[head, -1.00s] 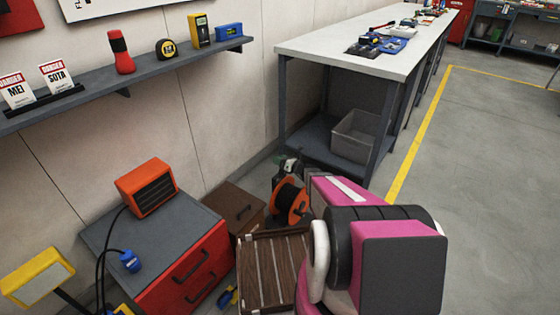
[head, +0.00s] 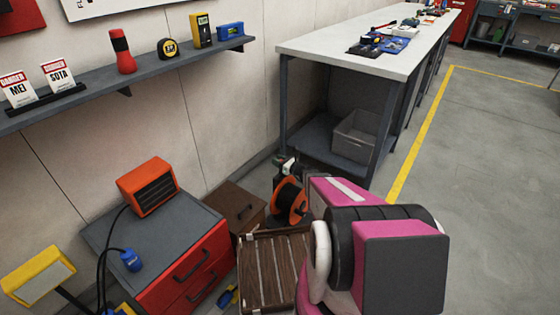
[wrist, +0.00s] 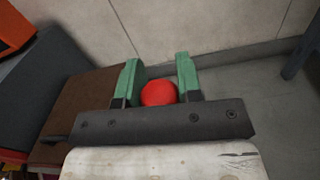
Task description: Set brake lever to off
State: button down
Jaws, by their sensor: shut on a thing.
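In the wrist view, a round red knob (wrist: 159,93) sits between the two green fingers of my gripper (wrist: 159,86). My gripper is shut on the knob. The knob looks like the end of the brake lever, but the lever's shaft and base are hidden behind the dark gripper body. The lever's angle and any on or off marks cannot be seen. In the head view, my pink and black arm fills the lower right and I cannot make out the knob there.
A red drawer cabinet (head: 188,270) with an orange heater (head: 148,186) stands at the left. An orange cable reel (head: 289,202) and a slatted wooden thing (head: 272,270) are close beside my arm. A workbench (head: 320,48) stands behind. Open floor (head: 480,190) lies to the right.

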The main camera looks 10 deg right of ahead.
jog(key=shift+s+a+f+n, duration=0.1)
jog(key=shift+s+a+n, duration=0.4)
jog(key=shift+n, duration=0.55)
jog(key=shift+s+a+f+n, duration=0.15)
jog(key=shift+s+a+n, duration=0.4)
jog(key=shift+n, duration=0.45)
jog(key=shift+s+a+f+n, duration=0.1)
jog(key=shift+s+a+n, duration=0.4)
jog(key=shift+n, duration=0.55)
jog(key=c, duration=0.8)
grip_release()
jog(key=v, duration=1.1)
jog(key=shift+w, duration=0.1)
jog(key=shift+a, duration=0.1)
